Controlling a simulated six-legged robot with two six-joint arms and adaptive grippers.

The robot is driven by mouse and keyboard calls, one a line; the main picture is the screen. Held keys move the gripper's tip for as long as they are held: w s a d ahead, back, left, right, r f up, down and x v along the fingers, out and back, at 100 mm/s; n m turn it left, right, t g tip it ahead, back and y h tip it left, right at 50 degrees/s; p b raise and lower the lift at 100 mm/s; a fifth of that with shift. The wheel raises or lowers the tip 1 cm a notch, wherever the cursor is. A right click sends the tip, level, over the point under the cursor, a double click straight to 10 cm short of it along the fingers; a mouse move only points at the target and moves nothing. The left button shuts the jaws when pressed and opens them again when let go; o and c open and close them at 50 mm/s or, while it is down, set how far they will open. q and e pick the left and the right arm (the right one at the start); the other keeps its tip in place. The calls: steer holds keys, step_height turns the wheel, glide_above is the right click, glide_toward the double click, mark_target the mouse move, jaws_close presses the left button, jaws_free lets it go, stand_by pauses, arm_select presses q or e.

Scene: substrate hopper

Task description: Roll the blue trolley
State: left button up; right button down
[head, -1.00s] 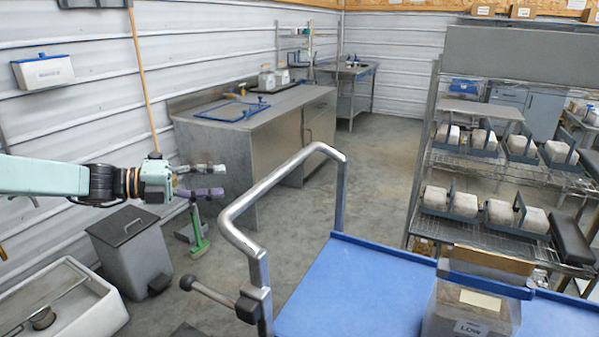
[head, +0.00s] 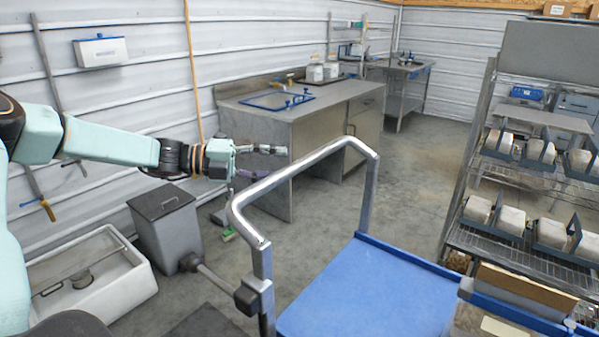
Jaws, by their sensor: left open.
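The blue trolley (head: 365,292) stands at the lower middle of the head view, with a flat blue deck. Its grey metal push handle (head: 318,160) rises as a bent bar at the deck's left end. My left gripper (head: 284,161) is open and empty, its fingers pointing right. In the picture it lies just left of the handle's top bar, partly overlapped by it; I cannot tell whether they touch. A box (head: 482,322) sits on the trolley's right part, cut off by the frame edge. My right gripper is not in view.
A wire shelf rack (head: 460,190) with wrapped blocks stands right of the trolley. A steel bench (head: 310,110) stands behind. A grey bin (head: 168,230) and a white sink (head: 90,280) are at left. Concrete floor (head: 415,175) is clear between bench and rack.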

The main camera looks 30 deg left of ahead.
mark_target(301, 166)
arm_select(q)
steer(key=x, duration=0.2)
steer(key=b+x, duration=0.1)
steer(key=x, duration=0.2)
steer(key=shift+s+d, duration=0.2)
steer(key=shift+d, duration=0.05)
steer(key=shift+w+d, duration=0.15)
steer(key=shift+w, duration=0.15)
steer(key=shift+a+f+b, duration=0.1)
steer(key=shift+a+b, duration=0.15)
steer(key=shift+b, duration=0.15)
steer(key=shift+w+d, duration=0.25)
steer(key=shift+d, duration=0.4)
steer(key=shift+c, duration=0.9)
steer(key=shift+s+a, duration=0.15)
steer(key=shift+a, duration=0.35)
steer(key=c, duration=0.4)
steer(key=shift+d, duration=0.3)
jaws_close()
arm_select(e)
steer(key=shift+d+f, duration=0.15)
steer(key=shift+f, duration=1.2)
